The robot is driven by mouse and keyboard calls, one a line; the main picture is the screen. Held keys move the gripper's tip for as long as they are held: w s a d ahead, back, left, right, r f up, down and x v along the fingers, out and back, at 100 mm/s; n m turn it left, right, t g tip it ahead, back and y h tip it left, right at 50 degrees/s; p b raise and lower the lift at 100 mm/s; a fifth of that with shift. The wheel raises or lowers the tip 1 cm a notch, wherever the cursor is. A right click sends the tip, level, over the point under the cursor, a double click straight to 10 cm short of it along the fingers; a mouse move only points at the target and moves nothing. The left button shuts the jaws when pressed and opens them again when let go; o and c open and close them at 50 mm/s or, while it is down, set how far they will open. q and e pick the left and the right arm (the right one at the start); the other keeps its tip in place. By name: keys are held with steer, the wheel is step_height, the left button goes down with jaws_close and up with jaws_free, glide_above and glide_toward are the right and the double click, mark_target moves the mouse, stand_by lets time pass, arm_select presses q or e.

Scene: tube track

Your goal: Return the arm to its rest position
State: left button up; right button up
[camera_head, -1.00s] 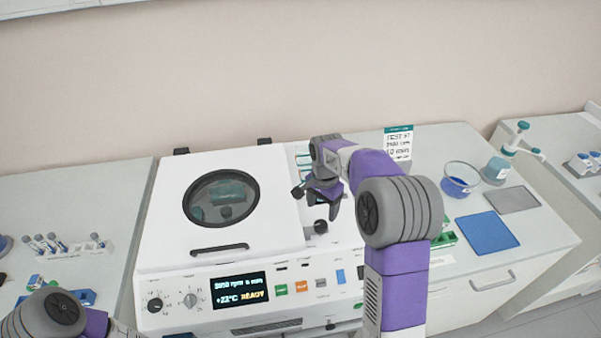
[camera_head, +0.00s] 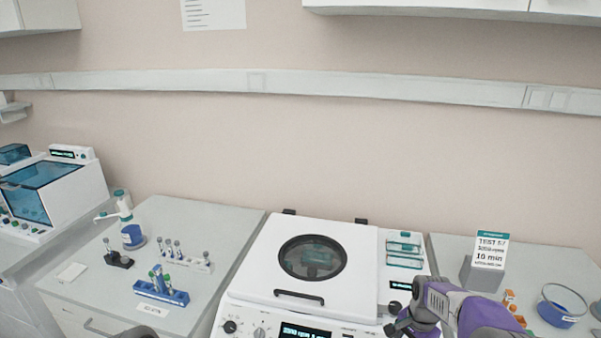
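My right arm comes in from the bottom right of the head view. My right gripper (camera_head: 405,325) hangs at the bottom edge, in front of the right part of the white centrifuge (camera_head: 262,285). Its fingertips are small and partly cut off, so its opening is unclear, and I see nothing in it. The centrifuge lid with the round window (camera_head: 312,257) is shut. Its display (camera_head: 305,331) is cut off by the bottom edge.
A blue rack (camera_head: 160,292) with several tubes and a white rack (camera_head: 185,260) stand on the left bench. A sign reading TEST (camera_head: 490,251) stands right of the centrifuge. A bowl with blue contents (camera_head: 562,306) is at the far right.

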step_height(320, 180, down, 7)
steer(key=a+n, duration=0.2)
arm_select(q)
steer(key=f+b, duration=0.1)
steer(key=w+f+b, duration=0.1)
steer(key=shift+w+f, duration=0.2)
steer(key=shift+f, duration=0.1)
arm_select(e)
steer(key=s+a+f+n+y, duration=0.2)
steer(key=s+a+f+n, duration=0.1)
steer(key=s+a+f, duration=0.5)
steer(key=s+a+f+n+y, duration=0.1)
steer(key=s+a+f+n, duration=0.3)
steer(key=s+a+f, duration=0.4)
steer(key=s+f, duration=0.3)
steer(key=s, duration=0.1)
steer(key=shift+s+y, duration=0.25)
steer(key=shift+y, duration=0.15)
